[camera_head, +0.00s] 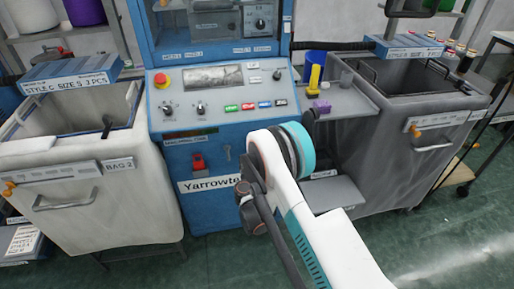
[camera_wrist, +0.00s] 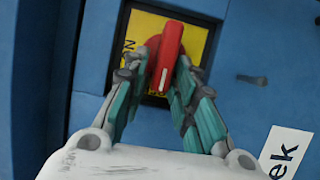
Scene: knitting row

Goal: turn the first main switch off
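In the wrist view a red switch handle (camera_wrist: 171,50) stands out from a yellow plate (camera_wrist: 201,37) in a dark square frame on a blue panel. Part of the lettering "ON" shows left of the handle. My gripper (camera_wrist: 162,66) has one teal-padded finger on each side of this handle. The fingers are partly closed; I cannot tell whether both touch it. In the head view my arm hides the gripper. A red switch-like part (camera_head: 198,163) shows on the lower front of the blue machine (camera_head: 217,138); I cannot tell whether it is the same switch.
A white "Yarrowtek" label (camera_head: 208,184) is on the panel; its end shows in the wrist view (camera_wrist: 286,150). A control panel with a red stop button (camera_head: 161,79) lies above. A pale bin (camera_head: 80,145) stands left, a grey bin (camera_head: 390,130) right.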

